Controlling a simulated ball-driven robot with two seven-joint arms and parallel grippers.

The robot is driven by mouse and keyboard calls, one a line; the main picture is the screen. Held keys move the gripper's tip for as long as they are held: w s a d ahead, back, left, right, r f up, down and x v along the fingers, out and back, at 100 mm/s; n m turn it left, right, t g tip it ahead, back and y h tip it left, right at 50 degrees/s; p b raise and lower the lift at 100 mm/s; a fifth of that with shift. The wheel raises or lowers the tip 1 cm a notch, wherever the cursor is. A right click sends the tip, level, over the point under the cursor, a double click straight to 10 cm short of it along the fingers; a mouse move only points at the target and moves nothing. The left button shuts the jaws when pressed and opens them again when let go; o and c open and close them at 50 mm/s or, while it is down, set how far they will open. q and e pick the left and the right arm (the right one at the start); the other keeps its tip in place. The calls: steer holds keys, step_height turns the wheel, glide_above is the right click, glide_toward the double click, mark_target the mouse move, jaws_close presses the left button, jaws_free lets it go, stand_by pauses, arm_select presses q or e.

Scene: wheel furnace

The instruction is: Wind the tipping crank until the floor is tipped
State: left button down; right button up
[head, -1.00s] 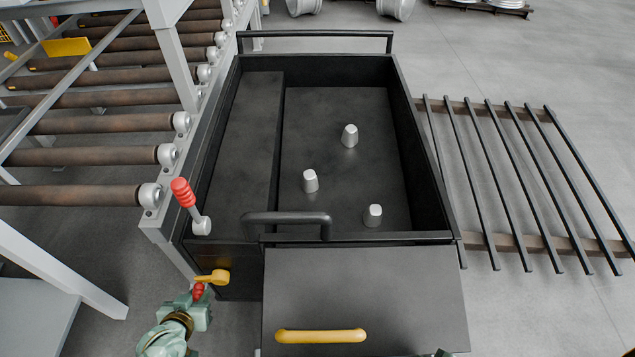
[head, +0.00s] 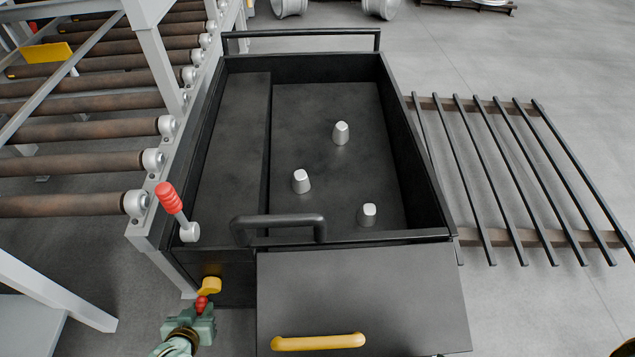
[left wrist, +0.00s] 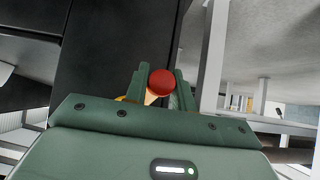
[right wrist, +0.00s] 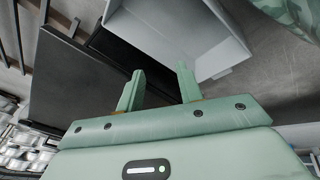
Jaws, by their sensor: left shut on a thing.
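The yellow tipping crank (head: 210,285) is on the front left of the black box (head: 388,90). Its red knob (head: 201,303) points down toward my left gripper (head: 202,308). My left gripper is shut on that knob; the red ball end (left wrist: 161,82) shows between the fingers in the left wrist view. The box's dark floor (head: 330,105) looks level, with three pale metal pegs or cups (head: 341,133) standing on it. My right gripper (right wrist: 158,88) is open and empty in the right wrist view.
A red-handled lever (head: 170,198) stands at the box's left front corner. A black panel with a yellow handle (head: 318,342) extends from the front. A roller conveyor (head: 75,162) runs along the left. A slatted rack (head: 500,170) lies at right.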

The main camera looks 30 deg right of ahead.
arm_select(q)
steer(key=d, duration=0.2)
steer(key=s+d, duration=0.1)
steer(key=shift+f, duration=0.4)
steer(key=shift+d, duration=0.1)
steer(key=shift+s+d+r, duration=0.25)
steer(key=shift+d, duration=0.45)
steer(key=shift+s+d+r, duration=0.2)
steer(key=shift+d, duration=0.5)
